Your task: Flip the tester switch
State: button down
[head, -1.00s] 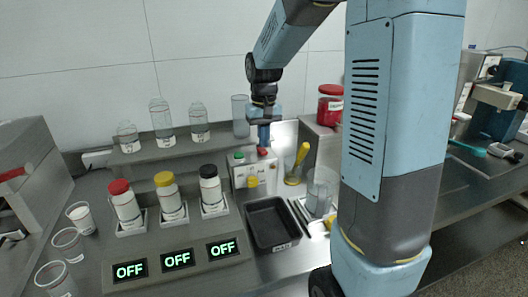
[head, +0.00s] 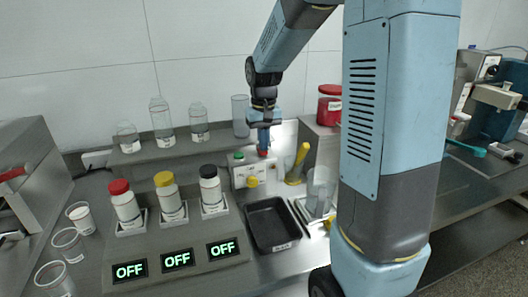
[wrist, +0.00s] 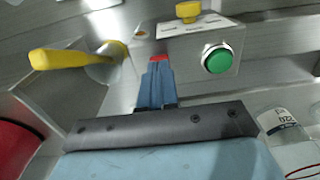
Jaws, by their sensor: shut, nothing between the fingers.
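A white control box (head: 246,172) stands on the bench, with a green button (head: 238,156), a red button (head: 262,153) and a yellow knob (head: 252,182). The wrist view shows the green button (wrist: 217,58), the yellow knob (wrist: 188,11) and the red button (wrist: 159,58). My gripper (head: 263,149) is shut and empty, pointing down at the red-button end of the box. In the wrist view its fingertips (wrist: 160,64) partly cover the red button; I cannot tell whether they touch it. No label reading "tester" is legible.
A yellow-handled lever (head: 302,153) stands right of the box, close to my gripper. A black tray (head: 271,225) lies in front. Three capped bottles stand left, above three displays reading OFF (head: 177,259). A red jar (head: 329,104) is behind right.

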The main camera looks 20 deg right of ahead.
jog(key=shift+f, duration=0.45)
dwell(0.4)
jog(key=shift+r, duration=3.5)
